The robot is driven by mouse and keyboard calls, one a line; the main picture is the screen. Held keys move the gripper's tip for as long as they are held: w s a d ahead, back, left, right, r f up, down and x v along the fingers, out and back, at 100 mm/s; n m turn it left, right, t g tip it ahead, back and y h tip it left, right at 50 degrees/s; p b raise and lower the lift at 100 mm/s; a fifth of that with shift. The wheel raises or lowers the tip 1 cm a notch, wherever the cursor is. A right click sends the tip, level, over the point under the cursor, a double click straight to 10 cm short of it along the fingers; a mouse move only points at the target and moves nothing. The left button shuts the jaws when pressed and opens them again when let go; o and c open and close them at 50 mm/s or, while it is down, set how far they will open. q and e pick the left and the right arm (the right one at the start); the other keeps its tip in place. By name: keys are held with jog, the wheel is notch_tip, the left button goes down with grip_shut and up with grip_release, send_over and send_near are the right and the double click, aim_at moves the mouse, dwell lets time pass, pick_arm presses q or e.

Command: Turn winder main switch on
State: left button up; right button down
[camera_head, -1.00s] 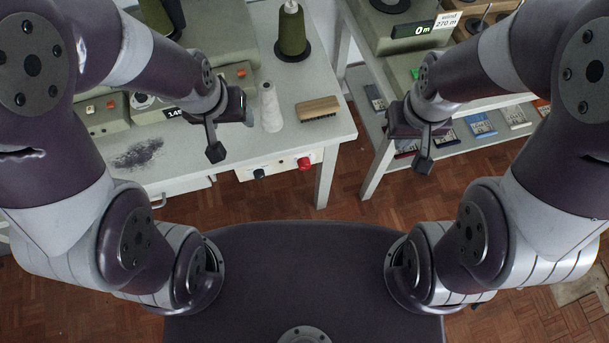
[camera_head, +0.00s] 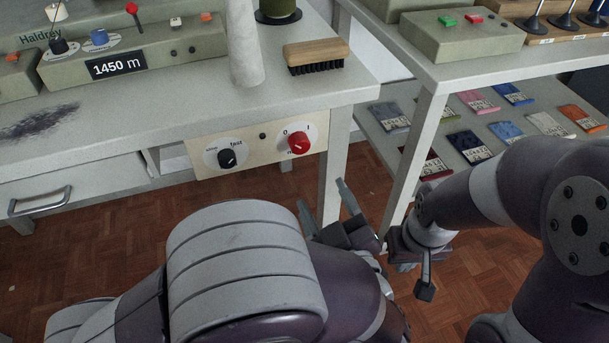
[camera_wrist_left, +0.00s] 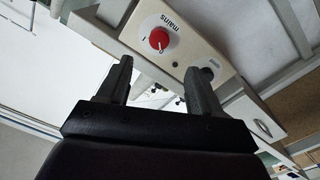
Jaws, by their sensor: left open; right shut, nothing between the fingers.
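The red mains knob (camera_head: 298,142) sits on a cream panel (camera_head: 269,162) under the front edge of the left table, with 0 and I marked above it. In the left wrist view the red knob (camera_wrist_left: 159,39) appears ahead, beside the word "mains". Which mark it points to is hard to tell. My left gripper (camera_head: 321,193) is open and empty, below and slightly right of the knob and apart from it. In the left wrist view its two fingers (camera_wrist_left: 158,75) stand apart below the knob. My right gripper (camera_head: 425,290) is shut and empty, low at the right.
A black knob (camera_head: 227,157) is left of the red one on the same panel, with a small dark button between. A table leg (camera_head: 334,165) stands just right of the panel. A brush (camera_head: 316,56) and a white cone (camera_head: 245,45) are on the tabletop. A second table (camera_head: 438,75) is at right.

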aim_at(302, 149)
pick_arm(q)
jog(key=b+x, duration=0.4)
jog(key=x, duration=0.7)
jog(key=shift+a, duration=0.1)
jog(key=shift+w+r, duration=0.1)
jog(key=shift+w, duration=0.3)
jog(key=c, duration=1.1)
jog(key=shift+o, duration=0.2)
